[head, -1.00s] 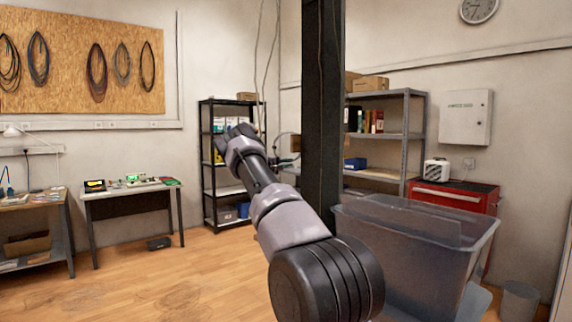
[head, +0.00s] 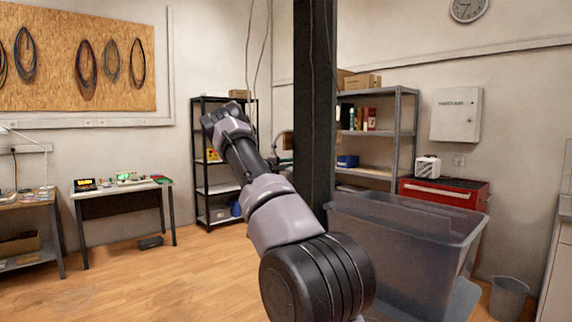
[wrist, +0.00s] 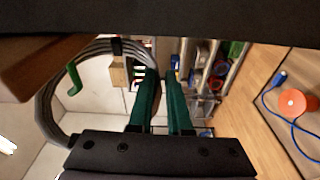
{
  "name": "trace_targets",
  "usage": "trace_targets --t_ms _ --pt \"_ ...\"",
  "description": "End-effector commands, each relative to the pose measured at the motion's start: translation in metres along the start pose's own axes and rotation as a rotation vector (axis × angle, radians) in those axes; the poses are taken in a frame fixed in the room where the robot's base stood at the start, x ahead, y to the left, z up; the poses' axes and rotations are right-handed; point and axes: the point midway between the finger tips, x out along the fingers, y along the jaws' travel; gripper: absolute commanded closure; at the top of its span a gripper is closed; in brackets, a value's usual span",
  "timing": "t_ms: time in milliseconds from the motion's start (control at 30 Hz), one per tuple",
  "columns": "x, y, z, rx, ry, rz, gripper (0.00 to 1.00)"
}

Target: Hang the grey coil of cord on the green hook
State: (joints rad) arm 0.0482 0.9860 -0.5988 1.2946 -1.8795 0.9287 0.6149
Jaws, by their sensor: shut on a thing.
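My gripper (wrist: 166,84) has teal fingers and is shut on the grey coil of cord (wrist: 45,112) at the coil's right side. In the wrist view the coil arches up and left from the fingers, with a dark tie (wrist: 117,47) around its strands. The green hook (wrist: 74,80) shows inside the coil's outline, beside a brown block. I cannot tell how far the hook is from the coil in depth.
The dark pillar (head: 314,100) stands close right of my arm. A large clear bin (head: 400,235) is at front right, with a red tool cabinet (head: 445,193) behind it. A black shelf (head: 222,160) stands beyond the arm. Floor (head: 150,280) at left is open.

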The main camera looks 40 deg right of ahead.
Motion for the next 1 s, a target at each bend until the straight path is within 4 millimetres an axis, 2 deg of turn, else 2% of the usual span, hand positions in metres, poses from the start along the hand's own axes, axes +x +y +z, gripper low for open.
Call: trace_targets --t_ms 133,433,1000 --pt "-0.002 0.000 0.009 0.000 0.000 0.000 1.00" --pt "-0.003 -0.014 0.020 -0.002 -0.001 0.000 1.00" --pt "-0.004 -0.024 0.023 0.000 0.000 0.000 1.00"
